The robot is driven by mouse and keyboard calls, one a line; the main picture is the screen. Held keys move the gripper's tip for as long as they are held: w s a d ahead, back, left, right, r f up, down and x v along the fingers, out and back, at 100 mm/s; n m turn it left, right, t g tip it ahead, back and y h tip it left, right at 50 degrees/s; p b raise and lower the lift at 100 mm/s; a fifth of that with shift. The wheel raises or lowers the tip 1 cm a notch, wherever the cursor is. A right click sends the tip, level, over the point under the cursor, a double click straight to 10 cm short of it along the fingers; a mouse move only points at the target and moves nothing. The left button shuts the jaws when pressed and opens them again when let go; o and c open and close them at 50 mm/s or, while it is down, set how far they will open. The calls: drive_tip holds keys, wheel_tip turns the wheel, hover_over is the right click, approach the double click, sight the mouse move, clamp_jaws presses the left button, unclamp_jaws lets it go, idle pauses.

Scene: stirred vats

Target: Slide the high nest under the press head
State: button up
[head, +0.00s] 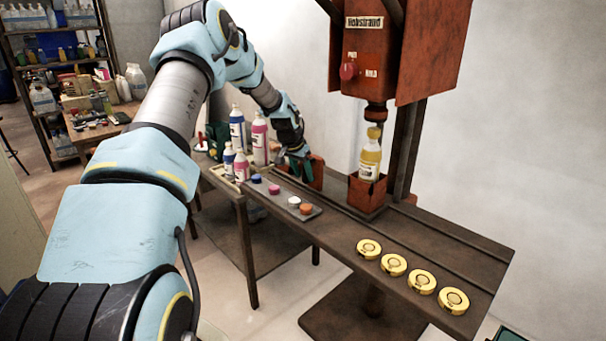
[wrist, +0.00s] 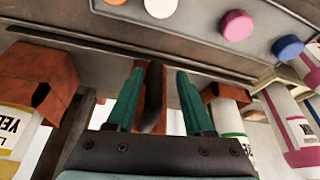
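One red-orange nest (head: 367,194) stands under the press head (head: 376,112) and holds a yellow-capped bottle of yellow liquid (head: 370,160). It also shows at the left of the wrist view (wrist: 48,75). A second red-orange nest (head: 317,172) stands on the bench left of the press, partly hidden by my gripper (head: 297,163). I cannot tell by name which nest is the high one. In the wrist view my gripper (wrist: 158,98) has its green fingers apart, with a narrow brown upright part (wrist: 153,97) between them. A gap shows on its right side; contact on the left is unclear.
Blue and pink bottles (head: 260,140) stand left of my gripper. A strip with loose caps (head: 290,197) lies in front of it. Several yellow round discs (head: 393,264) lie at the bench's right end. Grooves run along the bench (head: 425,228). The press column (head: 405,155) rises behind.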

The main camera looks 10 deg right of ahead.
drive_tip(key=b+v, duration=0.3)
drive_tip(key=v, duration=0.7)
drive_tip(key=shift+r, duration=0.4)
drive_tip(key=shift+s+a, duration=0.1)
drive_tip(key=s+a+f+n+y, duration=0.1)
drive_tip(key=s+a+n, duration=0.3)
drive_tip(key=s+a, duration=0.8)
drive_tip(key=s+a+n+g+y, duration=0.1)
drive_tip(key=s+a+n, duration=0.3)
drive_tip(key=s+a, duration=0.9)
drive_tip(key=s+y, duration=0.1)
drive_tip(key=s, duration=0.4)
drive_tip(key=shift+s+a+f+n, duration=0.3)
drive_tip(key=shift+s+f+n, duration=0.1)
